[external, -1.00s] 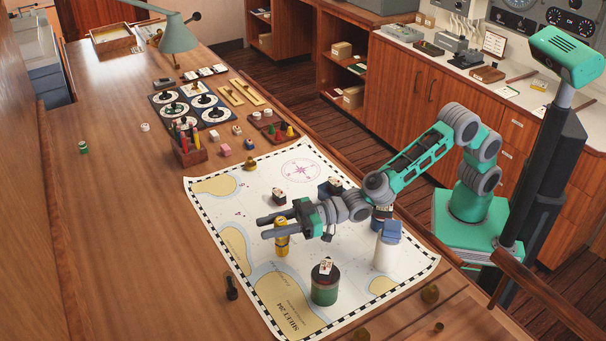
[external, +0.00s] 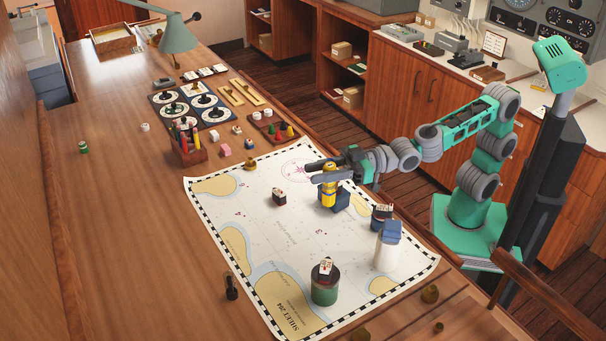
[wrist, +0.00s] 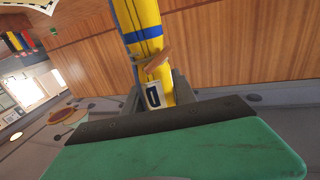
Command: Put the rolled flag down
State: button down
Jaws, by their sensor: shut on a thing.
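The rolled flag is a yellow roll with a blue band; it shows in the wrist view (wrist: 145,35) with a tan tie and a small tag marked with a dark letter. In the external view the rolled flag (external: 328,192) is upright over the far right part of the chart (external: 265,235). My gripper (external: 322,173) is shut on its upper part. I cannot tell whether its lower end touches the chart. A dark blue block (external: 341,200) is right beside or behind it, partly hidden.
A green tin (external: 324,288), a white cylinder with a blue top (external: 387,250) and a dark holder with cards (external: 381,217) stand on the chart. A small dark box (external: 279,197) stands left of the flag. The chart's middle is clear.

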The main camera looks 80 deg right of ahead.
jog(key=w+d+r+m+t+h, duration=0.1)
jog(key=w+d+r+m+h, duration=0.2)
jog(key=d, duration=0.7)
jog(key=w+d+r+m+t+h, duration=0.1)
jog(key=w+d+r+h, duration=0.25)
jog(key=d, duration=0.65)
jog(key=s+d+m+h, duration=0.1)
jog(key=d+m+h, duration=0.15)
jog(key=d, duration=0.75)
jog(key=s+d+m+h, duration=0.2)
jog(key=d+h, duration=0.2)
jog(key=d, duration=0.7)
jog(key=w+d+f+p, duration=0.1)
jog(key=w+f, duration=0.5)
jog(key=f, duration=0.3)
jog(key=w+d+f+p, duration=0.1)
jog(key=w+f+p, duration=0.1)
jog(key=w+f, duration=0.5)
jog(key=shift+d+f+h, duration=0.3)
jog(key=shift+d+f, duration=0.1)
jog(key=shift+f, duration=1.15)
jog(key=shift+f+m, duration=0.1)
jog(key=shift+m, duration=0.15)
